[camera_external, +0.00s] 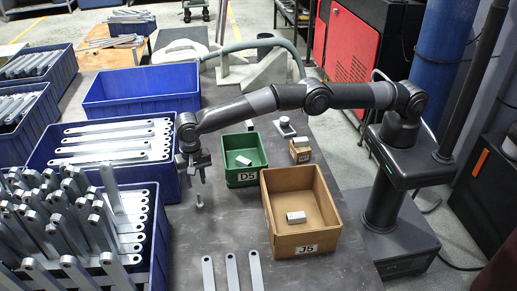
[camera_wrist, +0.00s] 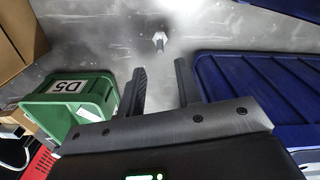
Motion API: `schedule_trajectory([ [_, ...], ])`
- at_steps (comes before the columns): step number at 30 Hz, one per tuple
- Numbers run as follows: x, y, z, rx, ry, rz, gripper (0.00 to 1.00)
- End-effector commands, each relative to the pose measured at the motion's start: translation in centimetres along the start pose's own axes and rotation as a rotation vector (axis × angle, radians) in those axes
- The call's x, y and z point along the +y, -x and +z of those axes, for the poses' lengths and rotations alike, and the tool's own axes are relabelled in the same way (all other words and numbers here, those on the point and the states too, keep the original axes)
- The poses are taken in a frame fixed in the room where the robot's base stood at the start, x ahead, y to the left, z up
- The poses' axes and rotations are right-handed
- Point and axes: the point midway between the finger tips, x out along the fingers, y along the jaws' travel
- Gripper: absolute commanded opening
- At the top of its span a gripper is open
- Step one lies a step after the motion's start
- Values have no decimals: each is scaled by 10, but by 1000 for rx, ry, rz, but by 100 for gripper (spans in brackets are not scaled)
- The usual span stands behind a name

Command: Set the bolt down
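A small grey metal bolt (camera_external: 199,201) is below my gripper in the external view, on or just above the dark table. It also shows in the wrist view (camera_wrist: 160,42), beyond the fingertips and lined up with the gap between them. My gripper (camera_external: 195,176) points down above the bolt. In the wrist view my gripper (camera_wrist: 161,70) has its two fingers spread apart with nothing between them. The bolt looks apart from both fingers. Whether it stands fully upright is hard to tell.
A green bin D5 (camera_external: 245,178) and a cardboard box J5 (camera_external: 297,243) with a small block stand right of my gripper. Blue crates (camera_external: 160,215) of metal bars stand left. Flat bars (camera_external: 231,272) lie at the front. Table around the bolt is clear.

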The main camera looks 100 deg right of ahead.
Motion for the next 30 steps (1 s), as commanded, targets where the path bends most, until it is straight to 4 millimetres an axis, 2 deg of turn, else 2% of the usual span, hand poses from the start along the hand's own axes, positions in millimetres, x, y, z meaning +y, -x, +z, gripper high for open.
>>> schedule_trajectory([
  [1,0,10,0,0,0,-2,32],
  [6,0,31,0,0,0,-1,32],
  [14,0,42,-1,1,5,-3,32],
  [17,2,59,-3,2,27,-13,32],
  [23,19,128,-11,12,139,-56,32],
  [30,62,212,-20,35,297,-111,32],
])
